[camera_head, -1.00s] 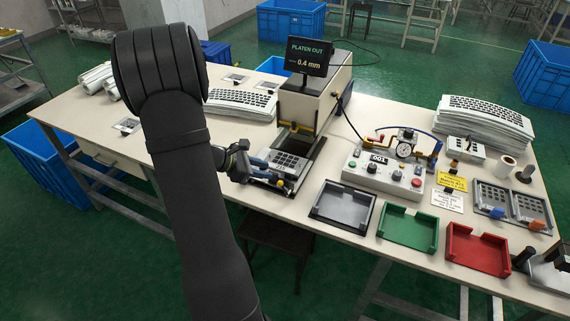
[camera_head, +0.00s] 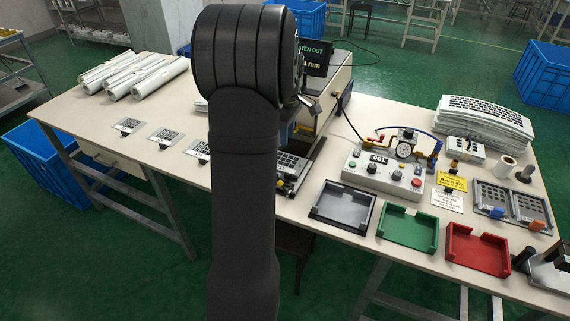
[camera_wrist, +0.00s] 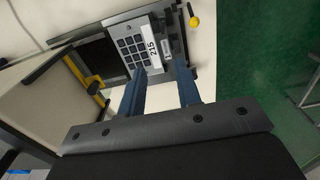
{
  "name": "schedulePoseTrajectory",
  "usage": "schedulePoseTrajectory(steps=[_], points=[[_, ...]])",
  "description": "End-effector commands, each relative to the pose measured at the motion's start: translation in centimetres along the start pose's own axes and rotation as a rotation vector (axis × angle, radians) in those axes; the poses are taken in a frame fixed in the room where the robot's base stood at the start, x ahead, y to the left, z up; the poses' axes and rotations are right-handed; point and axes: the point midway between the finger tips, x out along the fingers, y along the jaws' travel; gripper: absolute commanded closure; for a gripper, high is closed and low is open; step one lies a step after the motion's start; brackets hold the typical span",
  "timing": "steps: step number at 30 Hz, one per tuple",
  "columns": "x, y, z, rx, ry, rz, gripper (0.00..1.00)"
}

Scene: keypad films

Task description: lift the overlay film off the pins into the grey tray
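The keypad film (camera_wrist: 128,45), with dark square keys and a white label reading 215, lies on the press's pulled-out platen in the wrist view. It shows partly in the head view (camera_head: 291,163), right of my arm. My gripper (camera_wrist: 162,72) has its two blue fingers apart, with nothing seen between them. Its fingertips are near the label-side edge of the film; I cannot tell their height above it. The pins cannot be made out. The grey tray (camera_head: 330,214) is empty, at the table's front edge.
A green tray (camera_head: 404,241) and a red tray (camera_head: 476,262) stand right of the grey one. A control box (camera_head: 385,179) with a gauge is behind them. The press body (camera_head: 338,85) rises behind the platen. A yellow knob (camera_wrist: 194,21) sits beside the platen.

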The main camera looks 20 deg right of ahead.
Motion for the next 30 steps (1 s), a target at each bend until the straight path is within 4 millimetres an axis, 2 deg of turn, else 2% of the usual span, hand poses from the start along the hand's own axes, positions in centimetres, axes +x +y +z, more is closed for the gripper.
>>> schedulePoseTrajectory(steps=[6,12,20,27,30], points=[[5.1,-0.1,0.1,0.000,-0.003,-0.005,0.69],[8.6,-0.1,0.1,0.000,-0.003,-0.003,0.69],[10.5,-0.2,0.2,0.000,-0.003,-0.002,0.69],[13.9,-0.6,0.6,0.000,-0.003,-0.003,0.69],[14.8,-0.5,0.6,0.000,-0.003,-0.001,0.69]])
